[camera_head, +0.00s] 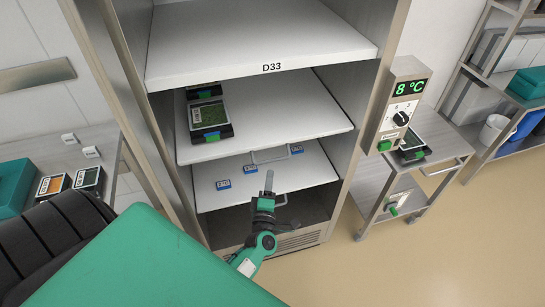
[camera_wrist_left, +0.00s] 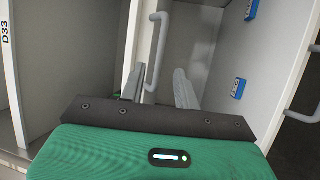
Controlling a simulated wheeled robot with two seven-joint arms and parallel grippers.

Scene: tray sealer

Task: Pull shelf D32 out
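The cabinet holds white shelves. The top one, shelf D33 (camera_head: 272,68), carries a readable label. Below it is a middle shelf (camera_head: 290,110), with a grey bar handle (camera_head: 270,156) at its front edge. A lower shelf (camera_head: 240,168) has several small blue tags. I cannot read a D32 label in either view. My left gripper (camera_head: 268,180) is in front of the lower shelf, below the middle handle. In the left wrist view its two fingers (camera_wrist_left: 160,88) are apart, with the handle (camera_wrist_left: 158,50) near their gap; contact is unclear. My right gripper is not in view.
Dark trays (camera_head: 209,118) sit on the middle shelf. A control panel (camera_head: 403,105) reading 8 °C is on the cabinet's right side. A steel cart (camera_head: 440,150) stands to the right, with open floor (camera_head: 390,265) in front. Another handle (camera_wrist_left: 302,108) shows in the wrist view.

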